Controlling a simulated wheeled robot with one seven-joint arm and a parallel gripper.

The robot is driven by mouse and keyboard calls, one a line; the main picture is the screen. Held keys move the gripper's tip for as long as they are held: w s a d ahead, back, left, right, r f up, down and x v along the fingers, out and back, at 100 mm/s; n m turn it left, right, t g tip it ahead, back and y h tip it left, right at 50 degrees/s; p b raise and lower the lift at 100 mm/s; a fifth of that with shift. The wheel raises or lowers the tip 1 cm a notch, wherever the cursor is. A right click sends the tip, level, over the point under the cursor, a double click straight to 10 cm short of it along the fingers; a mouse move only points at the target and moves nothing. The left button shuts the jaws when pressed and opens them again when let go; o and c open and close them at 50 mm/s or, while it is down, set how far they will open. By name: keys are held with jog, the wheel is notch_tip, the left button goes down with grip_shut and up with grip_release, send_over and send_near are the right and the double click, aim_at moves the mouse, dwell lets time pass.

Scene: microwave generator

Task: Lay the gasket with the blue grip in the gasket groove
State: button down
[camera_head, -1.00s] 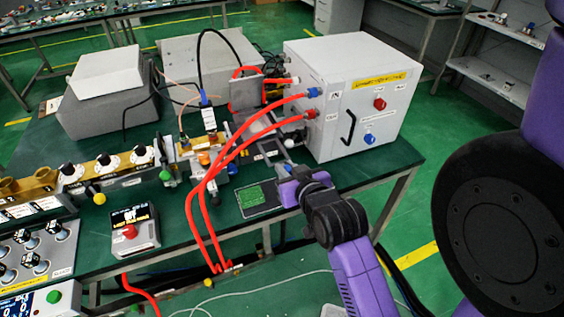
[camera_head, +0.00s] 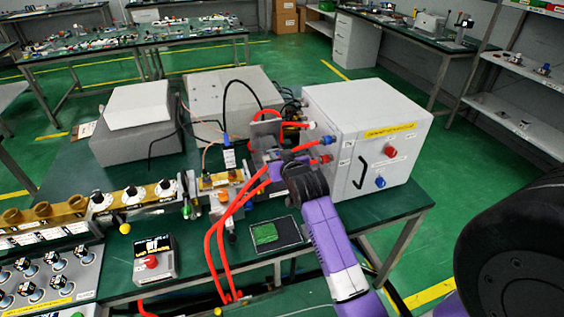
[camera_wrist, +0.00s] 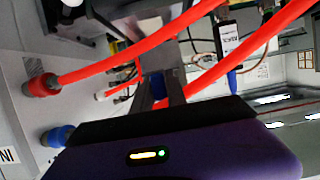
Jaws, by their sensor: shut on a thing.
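My gripper (camera_wrist: 161,92) is shut on the blue grip (camera_wrist: 158,86), which shows between the two fingers in the wrist view. The gasket itself is not clearly visible there; the fingers and wrist hide it. In the head view my gripper (camera_head: 272,160) is raised above the bench, left of the white cabinet and close to the grey upright plate (camera_head: 265,132). The gasket groove cannot be made out in either view.
The white cabinet (camera_head: 345,140) stands just right of my arm. Red hoses (camera_head: 222,215) arch from it past my gripper to the front edge. A dark pad with a green board (camera_head: 264,233) lies in front. A bench instrument row (camera_head: 120,200) runs left.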

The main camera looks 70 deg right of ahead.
jog(key=shift+f, duration=0.15)
notch_tip(320, 180, down, 8)
jog(key=b, duration=0.7)
jog(key=shift+f, duration=0.25)
dwell(0.5)
jog(key=c, duration=1.3)
grip_release()
jog(key=shift+f, duration=0.1)
jog(key=shift+o, duration=0.2)
jog(key=shift+s+a+b, duration=0.1)
jog(key=shift+a+b, duration=0.05)
jog(key=shift+b, duration=0.15)
jog(key=v, duration=0.7)
jog(key=shift+s+r+b, duration=0.2)
jog(key=shift+r+b, duration=0.1)
jog(key=shift+a+r, duration=0.1)
jog(key=shift+a, duration=0.05)
